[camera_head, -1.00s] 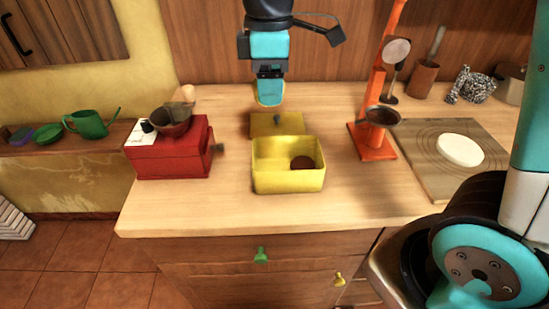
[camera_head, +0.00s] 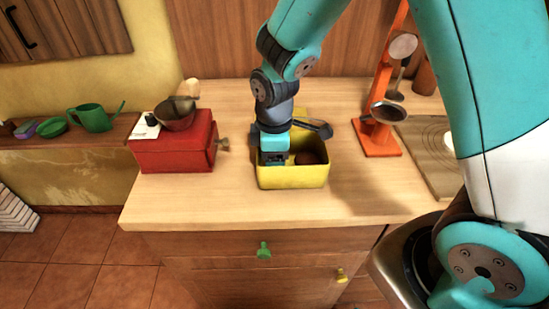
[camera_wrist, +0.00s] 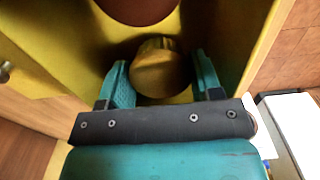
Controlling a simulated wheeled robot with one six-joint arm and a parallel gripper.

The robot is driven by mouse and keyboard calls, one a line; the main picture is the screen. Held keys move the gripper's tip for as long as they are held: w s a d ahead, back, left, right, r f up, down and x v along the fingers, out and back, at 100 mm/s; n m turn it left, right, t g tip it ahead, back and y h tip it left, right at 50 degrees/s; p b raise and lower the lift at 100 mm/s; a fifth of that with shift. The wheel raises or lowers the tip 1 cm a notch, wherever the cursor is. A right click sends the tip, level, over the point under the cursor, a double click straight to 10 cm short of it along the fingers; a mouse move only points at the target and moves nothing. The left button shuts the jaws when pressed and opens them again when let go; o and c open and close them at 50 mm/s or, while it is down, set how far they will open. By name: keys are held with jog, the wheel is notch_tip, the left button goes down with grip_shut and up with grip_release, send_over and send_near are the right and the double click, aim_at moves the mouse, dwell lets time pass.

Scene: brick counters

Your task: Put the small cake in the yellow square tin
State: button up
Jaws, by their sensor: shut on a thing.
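The yellow square tin (camera_head: 293,178) stands open on the wooden counter, with a brown round cake (camera_head: 310,158) inside at its right. My gripper (camera_head: 275,160) reaches down into the left part of the tin. In the wrist view my gripper (camera_wrist: 160,68) is shut on a small yellow-brown round cake (camera_wrist: 158,72), low inside the tin. The brown cake (camera_wrist: 138,8) lies just beyond it, partly cut off by the picture edge. I cannot tell whether the held cake touches the tin floor. The head view hides the held cake.
A red box-shaped grinder (camera_head: 175,150) with a bowl on top stands at the left. An orange stand (camera_head: 377,138) and a wooden board (camera_head: 425,150) are at the right. The counter in front of the tin is clear.

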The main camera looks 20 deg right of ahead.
jog(key=shift+f, duration=0.35)
jog(key=shift+f, duration=0.2)
jog(key=o, duration=0.7)
jog(key=shift+c, duration=0.2)
jog(key=shift+r, duration=0.1)
notch_tip(320, 180, up, 13)
jog(key=s+a+r+m+y, duration=0.2)
jog(key=s+r+m, duration=0.1)
jog(key=s, duration=0.6)
jog(key=s+a+r+m+y, duration=0.2)
jog(key=s+r+m, duration=0.1)
jog(key=s, duration=0.6)
jog(key=shift+a, duration=0.3)
